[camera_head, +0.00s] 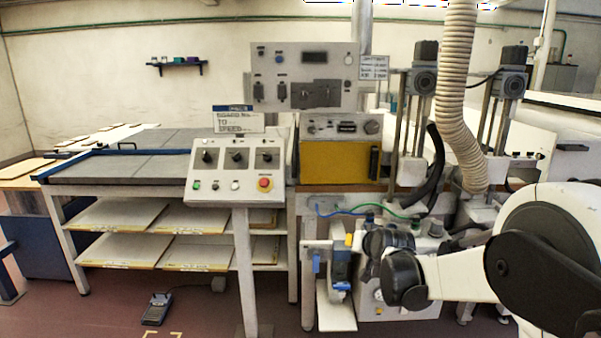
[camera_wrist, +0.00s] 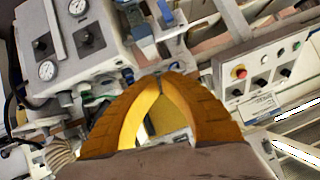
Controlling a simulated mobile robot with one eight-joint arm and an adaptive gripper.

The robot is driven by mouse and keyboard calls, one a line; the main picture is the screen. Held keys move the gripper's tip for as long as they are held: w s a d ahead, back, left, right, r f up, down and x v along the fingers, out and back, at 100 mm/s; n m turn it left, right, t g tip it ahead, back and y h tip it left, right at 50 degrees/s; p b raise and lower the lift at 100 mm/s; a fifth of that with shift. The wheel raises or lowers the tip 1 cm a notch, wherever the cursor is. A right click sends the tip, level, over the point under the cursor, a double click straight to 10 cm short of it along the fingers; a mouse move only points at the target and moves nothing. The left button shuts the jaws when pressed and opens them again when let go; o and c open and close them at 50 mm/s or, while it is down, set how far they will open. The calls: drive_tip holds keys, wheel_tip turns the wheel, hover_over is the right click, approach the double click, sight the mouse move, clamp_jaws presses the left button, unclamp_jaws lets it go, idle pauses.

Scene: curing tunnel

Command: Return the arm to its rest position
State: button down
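My arm (camera_head: 460,278) reaches in from the right edge of the head view, with white links and dark joints. It extends left, low in front of the machine. I cannot clearly make out the gripper's fingers in the head view. In the wrist view, my gripper (camera_wrist: 160,78) shows two orange ribbed fingers that curve inward and meet at their tips. A gap shows between them lower down, with nothing held in it. The picture is tilted in the wrist view.
A sloped control panel (camera_head: 235,172) with a red button stands on a post left of the arm; it also shows in the wrist view (camera_wrist: 262,82). A yellow-fronted unit (camera_head: 338,162) and a ribbed hose (camera_head: 456,95) are behind. Open floor (camera_head: 200,315) lies at lower left.

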drive_tip(key=s+r+g, duration=0.1)
drive_tip(key=s+r, duration=0.2)
drive_tip(key=s, duration=0.4)
drive_tip(key=s+r, duration=0.3)
drive_tip(key=s, duration=0.4)
drive_tip(key=s+d+f+g, duration=0.1)
drive_tip(key=s+f, duration=0.1)
drive_tip(key=s, duration=1.1)
drive_tip(key=s+d+f+n+g+h, duration=0.1)
drive_tip(key=s+d+f+g, duration=0.1)
drive_tip(key=s, duration=1.1)
drive_tip(key=shift+s+f+g+h, duration=0.2)
drive_tip(key=shift+s+g+h, duration=0.1)
drive_tip(key=shift+s, duration=0.05)
